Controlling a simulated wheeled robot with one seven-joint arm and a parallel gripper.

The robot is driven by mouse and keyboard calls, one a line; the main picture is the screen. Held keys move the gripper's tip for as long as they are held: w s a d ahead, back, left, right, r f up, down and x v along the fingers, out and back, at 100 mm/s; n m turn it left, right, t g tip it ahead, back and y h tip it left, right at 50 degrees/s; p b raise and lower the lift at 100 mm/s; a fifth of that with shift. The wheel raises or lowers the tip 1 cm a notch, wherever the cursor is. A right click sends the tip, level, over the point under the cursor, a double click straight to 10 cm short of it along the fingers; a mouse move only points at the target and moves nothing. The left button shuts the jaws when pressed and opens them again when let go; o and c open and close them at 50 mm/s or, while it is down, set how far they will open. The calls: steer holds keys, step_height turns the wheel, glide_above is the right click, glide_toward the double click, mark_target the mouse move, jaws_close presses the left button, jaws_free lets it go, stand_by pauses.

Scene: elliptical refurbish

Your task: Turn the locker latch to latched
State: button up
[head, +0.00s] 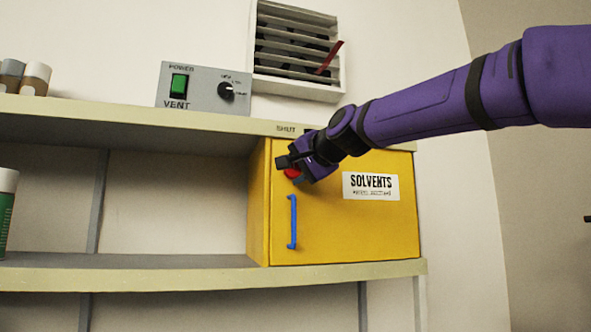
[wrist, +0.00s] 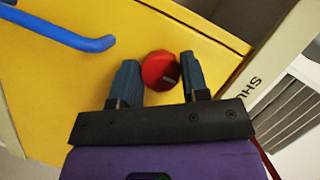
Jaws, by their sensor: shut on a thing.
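The locker latch is a round red knob (wrist: 160,70) with a short pale mark, on the yellow locker door (head: 345,230). In the wrist view it sits between my two blue-grey fingers, and the mark points to the lower right. In the head view only a small part of the red knob (head: 291,173) shows, under my fingers. My gripper (head: 294,166) is shut on the red knob; it also shows in the wrist view (wrist: 159,62). My purple arm reaches in from the right. The door looks closed.
A blue handle (head: 292,222) stands out from the door below the knob. A "SOLVENTS" label (head: 371,186) is to the right. The shelf edge above (head: 230,130) reads "SHUT". A vent control box (head: 203,87) stands above. The shelf left of the locker is mostly empty.

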steer(key=shift+n, duration=0.3)
steer(key=n+h, duration=0.2)
steer(key=shift+n, duration=0.3)
steer(key=n+h, duration=0.2)
steer(key=n, duration=0.1)
steer(key=shift+a, duration=0.1)
steer(key=n+h, duration=0.2)
steer(key=n, duration=0.1)
steer(key=shift+t, duration=0.3)
steer(key=shift+n+t+h, duration=0.4)
steer(key=shift+n+h, duration=0.7)
steer(key=shift+n, duration=0.5)
steer(key=o, duration=0.9)
